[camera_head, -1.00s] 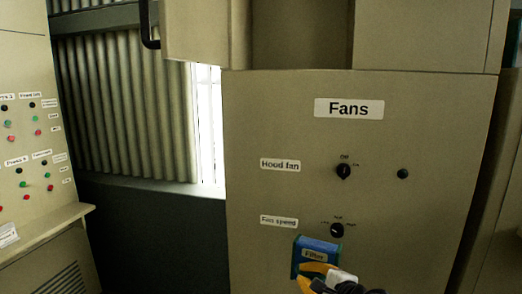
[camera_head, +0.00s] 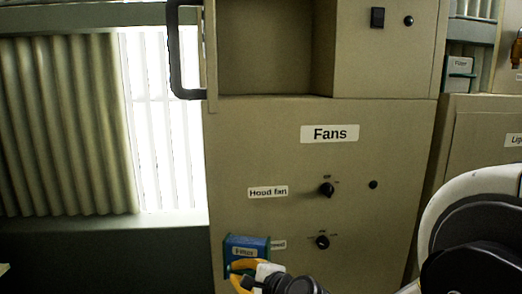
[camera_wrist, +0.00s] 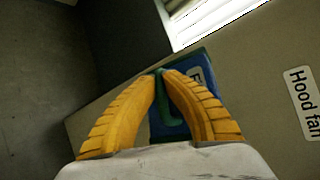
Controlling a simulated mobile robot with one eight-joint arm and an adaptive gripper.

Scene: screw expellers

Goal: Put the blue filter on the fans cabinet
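The blue filter (camera_head: 246,246) is a small blue block with a "Filter" label, in front of the lower left of the fans cabinet (camera_head: 290,150). It partly covers the cabinet's lower label. My gripper (camera_head: 242,267) has yellow fingers closed at the filter's near side. In the wrist view the fingertips (camera_wrist: 163,72) meet on a green handle on the blue filter (camera_wrist: 185,122). The cabinet is beige, with a "Fans" label, two knobs and an open recess (camera_head: 265,45) above the panel. The recess floor is barely visible from here.
Another labelled filter (camera_head: 459,67) sits on a shelf at right. A bright window (camera_head: 163,120) and ribbed panel (camera_head: 65,125) are at left. My arm fills the lower right.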

